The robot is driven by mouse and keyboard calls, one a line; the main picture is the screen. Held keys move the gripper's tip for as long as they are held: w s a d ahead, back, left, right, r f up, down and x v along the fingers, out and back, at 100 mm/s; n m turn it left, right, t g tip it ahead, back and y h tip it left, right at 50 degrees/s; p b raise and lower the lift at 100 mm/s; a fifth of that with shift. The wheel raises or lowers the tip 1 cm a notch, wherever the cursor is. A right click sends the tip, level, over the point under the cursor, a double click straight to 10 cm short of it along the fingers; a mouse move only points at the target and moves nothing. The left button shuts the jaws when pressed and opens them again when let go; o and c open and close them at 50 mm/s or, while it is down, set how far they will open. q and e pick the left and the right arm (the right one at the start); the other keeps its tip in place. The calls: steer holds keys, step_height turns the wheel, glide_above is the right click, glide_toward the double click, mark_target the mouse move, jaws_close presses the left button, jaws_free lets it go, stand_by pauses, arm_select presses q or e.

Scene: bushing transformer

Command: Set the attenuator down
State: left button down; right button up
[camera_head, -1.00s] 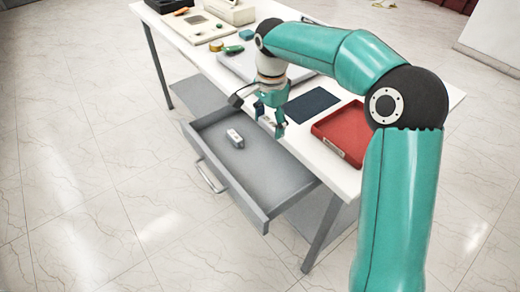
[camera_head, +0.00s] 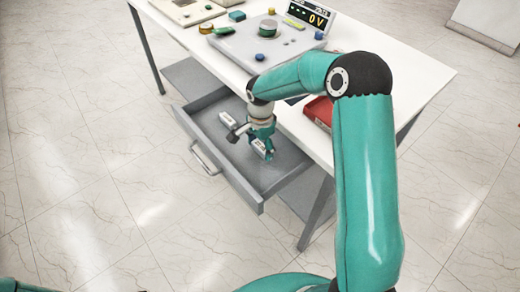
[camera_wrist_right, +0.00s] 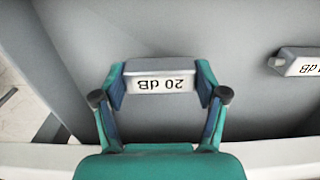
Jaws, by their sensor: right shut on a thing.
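My right gripper (camera_head: 264,150) is down inside the open grey drawer (camera_head: 229,171), shut on a small grey attenuator (camera_head: 260,145). In the right wrist view, the held attenuator (camera_wrist_right: 160,77) sits between the two fingers, its white label reading "20 dB" upside down. I cannot tell whether it touches the drawer floor. A second, similar attenuator (camera_head: 228,119) lies in the drawer beyond the gripper; in the wrist view it is at the right edge (camera_wrist_right: 300,62), its label partly cut off. My left gripper is not in view.
The white table (camera_head: 400,100) stands above the drawer, with a grey instrument (camera_head: 240,47), a voltage display (camera_head: 310,17) and a red tray (camera_head: 320,112) partly behind my arm. The drawer's front part has bare floor.

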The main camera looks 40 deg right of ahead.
step_height(320, 180, down, 2)
steer(key=shift+f, duration=0.15)
steer(key=o, duration=1.2)
steer(key=shift+c, duration=0.2)
